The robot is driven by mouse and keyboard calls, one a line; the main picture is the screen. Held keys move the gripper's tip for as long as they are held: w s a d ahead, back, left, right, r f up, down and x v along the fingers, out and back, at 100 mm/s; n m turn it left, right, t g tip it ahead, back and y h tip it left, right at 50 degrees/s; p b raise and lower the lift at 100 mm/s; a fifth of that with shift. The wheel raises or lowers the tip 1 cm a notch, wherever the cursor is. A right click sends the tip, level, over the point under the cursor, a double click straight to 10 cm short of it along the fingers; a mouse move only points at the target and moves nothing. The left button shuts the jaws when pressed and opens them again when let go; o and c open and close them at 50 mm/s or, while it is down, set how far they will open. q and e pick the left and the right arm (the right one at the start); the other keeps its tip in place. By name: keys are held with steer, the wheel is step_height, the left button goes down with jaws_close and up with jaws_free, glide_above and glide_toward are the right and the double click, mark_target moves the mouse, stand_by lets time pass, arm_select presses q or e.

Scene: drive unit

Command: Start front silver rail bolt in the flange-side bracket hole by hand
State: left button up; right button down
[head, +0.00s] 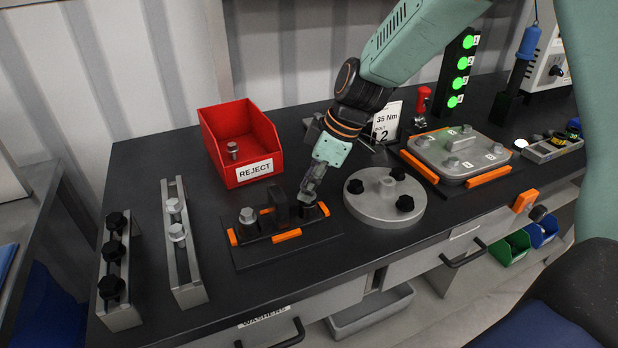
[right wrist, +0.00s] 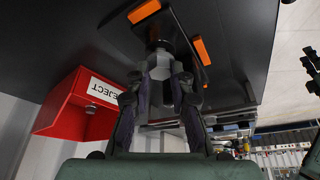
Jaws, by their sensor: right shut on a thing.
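My right gripper (head: 308,192) points down at the flange-side end of the dark bracket (head: 279,217). In the right wrist view its fingers (right wrist: 163,75) are closed around a silver bolt (right wrist: 160,60), which lines up with the dark round boss of the bracket. I cannot tell how far the bolt's shank sits in the hole. Another silver bolt (head: 247,216) stands upright in the bracket's other end. The silver rail (head: 188,272) holds two silver bolts (head: 177,232) toward its back; its front part is bare.
The round flange (head: 385,205) with black bolts stands close right of the bracket. The red reject bin (head: 240,150), holding a bolt, is behind. Orange clips (head: 287,235) edge the bracket's base. A rail with black bolts (head: 112,288) is at left.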

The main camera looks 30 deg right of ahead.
steer(key=shift+s+m+t+h+p, duration=0.1)
steer(key=shift+m+t+h+p, duration=0.45)
steer(key=shift+m+p, duration=1.5)
steer(key=m+h+p, duration=0.1)
steer(key=m, duration=0.2)
steer(key=shift+a+t+p, duration=0.1)
steer(key=shift+t+p, duration=0.15)
steer(key=shift+p, duration=0.1)
steer(key=c, duration=1.6)
jaws_free()
steer(key=shift+m, duration=0.25)
steer(key=shift+c, duration=0.2)
steer(key=o, duration=0.5)
steer(key=shift+o, duration=0.2)
step_height(320, 180, up, 15)
steer(key=p, duration=0.5)
